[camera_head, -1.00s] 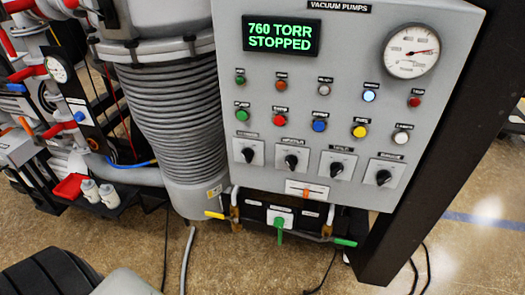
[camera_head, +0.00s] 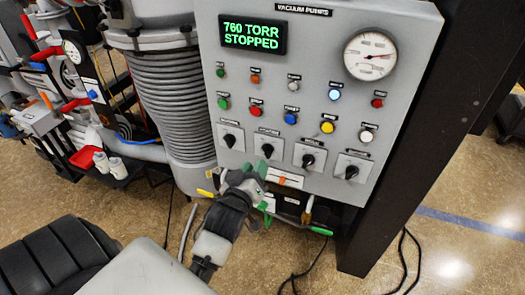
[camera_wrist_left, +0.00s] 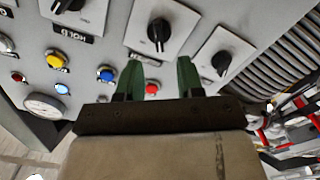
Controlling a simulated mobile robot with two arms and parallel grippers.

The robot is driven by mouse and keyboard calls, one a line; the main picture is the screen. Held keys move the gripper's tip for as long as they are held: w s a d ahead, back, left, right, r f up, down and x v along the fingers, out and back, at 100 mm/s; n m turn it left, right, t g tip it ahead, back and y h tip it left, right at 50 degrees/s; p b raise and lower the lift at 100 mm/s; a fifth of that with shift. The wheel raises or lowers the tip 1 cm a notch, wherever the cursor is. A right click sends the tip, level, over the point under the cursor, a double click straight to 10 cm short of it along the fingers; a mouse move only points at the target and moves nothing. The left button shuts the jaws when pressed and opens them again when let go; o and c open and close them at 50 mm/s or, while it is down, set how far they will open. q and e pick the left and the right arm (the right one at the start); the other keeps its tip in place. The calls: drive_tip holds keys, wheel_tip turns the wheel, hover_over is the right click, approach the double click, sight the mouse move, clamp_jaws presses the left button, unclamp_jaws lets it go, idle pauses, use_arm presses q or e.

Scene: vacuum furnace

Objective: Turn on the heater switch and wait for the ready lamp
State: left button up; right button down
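The grey control panel (camera_head: 310,52) has a row of black rotary switches: the first (camera_head: 229,141), second (camera_head: 267,150), third (camera_head: 308,160) and fourth (camera_head: 352,172) from the left. Their labels are too small to read, so I cannot tell which is the heater switch. Small lamps sit above, including a pale blue one (camera_head: 335,94); I cannot tell which is the ready lamp. My left gripper (camera_head: 258,172) is just below the second switch in the head view. In the left wrist view its green fingers (camera_wrist_left: 158,76) are apart and empty, with the second switch (camera_wrist_left: 158,32) beyond them. My right gripper is out of view.
The green display (camera_head: 252,35) reads 760 TORR STOPPED. A round gauge (camera_head: 371,54) is at the panel's upper right. Coloured push buttons, such as the yellow one (camera_head: 327,127), sit above the switches. Valve handles lie under the panel. A black post (camera_head: 425,140) stands at its right.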

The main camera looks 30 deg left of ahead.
sight(264, 153)
use_arm(q)
drive_tip(key=p+x, duration=0.1)
drive_tip(key=x, duration=0.5)
drive_tip(key=shift+d, duration=0.1)
drive_tip(key=shift+c, duration=0.4)
clamp_jaws()
